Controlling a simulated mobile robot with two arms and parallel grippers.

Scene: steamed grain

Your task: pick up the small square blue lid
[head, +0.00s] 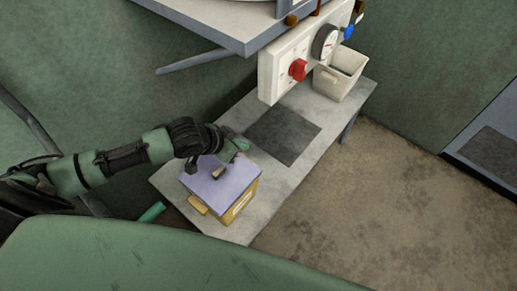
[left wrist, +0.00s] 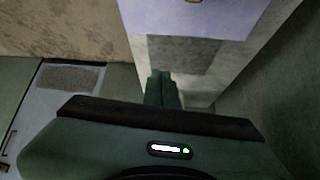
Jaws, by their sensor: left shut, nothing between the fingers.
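The small square blue lid (head: 220,178) is a flat, pale blue-violet square with a small knob on top. It lies on a yellowish box (head: 238,207) on the low table. In the left wrist view the lid (left wrist: 195,22) is at the top edge, partly cut off. My left gripper (head: 238,147) is at the lid's far edge in the head view and hides part of it. Its fingers (left wrist: 162,74) are together with nothing between them, apart from the knob. I cannot tell whether the gripper touches the lid. My right gripper is not in view.
The low grey table (head: 315,125) has a dark square patch (head: 283,134) beyond the box. A white bin (head: 340,74) stands at its far end. A white control panel (head: 285,73) with a red knob and an upper shelf (head: 225,22) overhang the far side.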

